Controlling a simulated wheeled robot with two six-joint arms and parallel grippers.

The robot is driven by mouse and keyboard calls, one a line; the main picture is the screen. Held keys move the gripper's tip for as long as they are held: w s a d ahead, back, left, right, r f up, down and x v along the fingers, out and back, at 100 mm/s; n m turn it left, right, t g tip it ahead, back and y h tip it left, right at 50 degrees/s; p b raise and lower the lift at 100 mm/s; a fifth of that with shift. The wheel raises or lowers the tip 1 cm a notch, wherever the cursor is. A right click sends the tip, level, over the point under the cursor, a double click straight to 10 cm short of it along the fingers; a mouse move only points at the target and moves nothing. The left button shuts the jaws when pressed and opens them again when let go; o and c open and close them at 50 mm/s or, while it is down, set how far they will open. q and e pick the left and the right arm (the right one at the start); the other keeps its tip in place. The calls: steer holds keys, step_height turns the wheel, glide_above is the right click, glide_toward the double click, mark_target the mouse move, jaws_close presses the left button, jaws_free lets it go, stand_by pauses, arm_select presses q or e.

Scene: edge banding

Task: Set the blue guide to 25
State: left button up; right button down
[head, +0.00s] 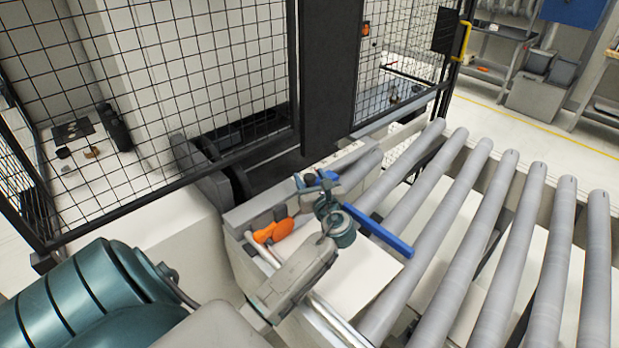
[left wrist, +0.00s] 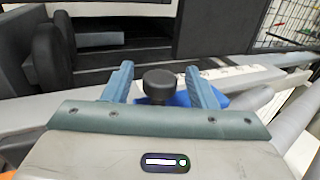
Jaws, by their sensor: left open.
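The blue guide (head: 378,231) is a long bar lying over the near end of the roller table, and a blue part of it (left wrist: 180,99) shows behind my fingers in the left wrist view. My left gripper (head: 313,182) is open above the guide's mount. In the left wrist view, the two fingers of my left gripper (left wrist: 159,72) stand on either side of a black round knob (left wrist: 159,86), with gaps at both sides. A pale scale strip (left wrist: 238,73) lies beyond to the right; its numbers are too small to read. My right gripper is out of view.
Grey rollers (head: 470,235) fill the right side. A black mesh guard (head: 170,90) and a dark post (head: 327,75) stand behind the machine.

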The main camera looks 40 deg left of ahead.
arm_select(q)
steer(key=b+v, duration=0.3)
steer(key=v, duration=0.7)
stand_by(0.3)
